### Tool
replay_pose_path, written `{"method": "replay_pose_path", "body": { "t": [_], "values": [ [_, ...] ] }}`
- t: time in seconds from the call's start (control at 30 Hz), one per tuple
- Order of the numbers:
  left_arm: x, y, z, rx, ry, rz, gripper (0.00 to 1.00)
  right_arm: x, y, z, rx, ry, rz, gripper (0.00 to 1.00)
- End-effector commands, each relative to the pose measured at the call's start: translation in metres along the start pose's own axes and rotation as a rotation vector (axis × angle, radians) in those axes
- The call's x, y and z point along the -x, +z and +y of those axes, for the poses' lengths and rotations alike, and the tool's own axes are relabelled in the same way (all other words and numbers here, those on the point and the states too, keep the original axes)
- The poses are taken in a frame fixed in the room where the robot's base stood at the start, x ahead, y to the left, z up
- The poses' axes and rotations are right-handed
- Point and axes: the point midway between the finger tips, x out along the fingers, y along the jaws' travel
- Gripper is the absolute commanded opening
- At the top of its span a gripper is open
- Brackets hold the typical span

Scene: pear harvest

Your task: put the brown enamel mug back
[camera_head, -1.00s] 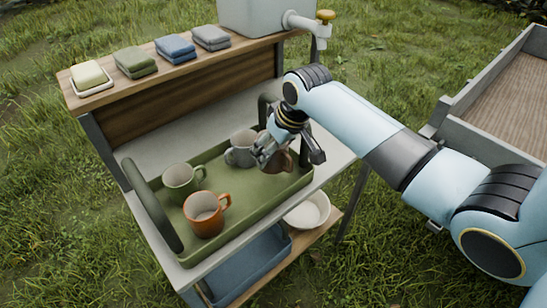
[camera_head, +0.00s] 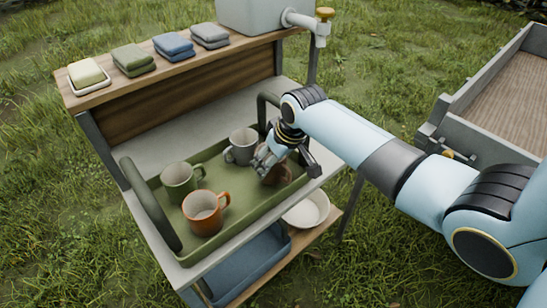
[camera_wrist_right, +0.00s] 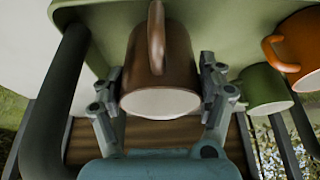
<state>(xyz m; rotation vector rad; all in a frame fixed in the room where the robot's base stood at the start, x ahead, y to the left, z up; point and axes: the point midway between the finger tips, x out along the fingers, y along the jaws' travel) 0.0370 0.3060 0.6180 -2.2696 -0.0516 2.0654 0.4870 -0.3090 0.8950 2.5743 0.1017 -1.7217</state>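The brown enamel mug (camera_head: 275,173) is at the right end of the green tray (camera_head: 232,228), partly hidden by my right gripper (camera_head: 285,160). In the right wrist view my right gripper (camera_wrist_right: 163,88) has one finger against each side of the brown mug (camera_wrist_right: 165,70). The mug's pale mouth faces the wrist camera and its handle points away from the palm. Its base is at or just above the tray floor; I cannot tell if it touches. My left gripper is not in view.
In the tray stand a grey mug (camera_head: 241,147), a green mug (camera_head: 181,182) and an orange mug (camera_head: 204,212). Tray handles rise at both ends. A white bowl (camera_head: 308,210) and blue bin (camera_head: 250,264) sit below. Folded cloths and a tap tank (camera_head: 255,15) are on the shelf.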

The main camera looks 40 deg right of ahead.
Motion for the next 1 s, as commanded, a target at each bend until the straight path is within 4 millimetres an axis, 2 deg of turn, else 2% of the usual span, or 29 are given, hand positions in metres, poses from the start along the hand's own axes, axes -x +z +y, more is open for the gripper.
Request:
{"method": "replay_pose_path", "body": {
  "t": [0.03, 0.2, 0.47, 0.57, 0.67, 1.0],
  "values": [
    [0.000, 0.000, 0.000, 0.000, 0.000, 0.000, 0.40, 0.000, 0.000, 0.000, 0.000, 0.000, 0.000, 0.79],
    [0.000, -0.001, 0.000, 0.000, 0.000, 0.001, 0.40, 0.000, 0.000, 0.000, 0.000, 0.000, 0.000, 1.00],
    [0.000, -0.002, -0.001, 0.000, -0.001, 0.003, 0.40, 0.001, -0.001, 0.000, 0.000, 0.000, 0.000, 1.00],
    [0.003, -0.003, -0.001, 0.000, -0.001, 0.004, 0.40, 0.007, -0.003, 0.000, 0.000, 0.000, 0.001, 1.00],
    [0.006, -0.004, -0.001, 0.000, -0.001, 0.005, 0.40, 0.021, -0.005, 0.001, 0.001, 0.001, 0.002, 1.00],
    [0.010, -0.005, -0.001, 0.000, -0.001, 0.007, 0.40, 0.099, -0.005, 0.001, 0.002, 0.001, 0.002, 1.00]
  ]
}}
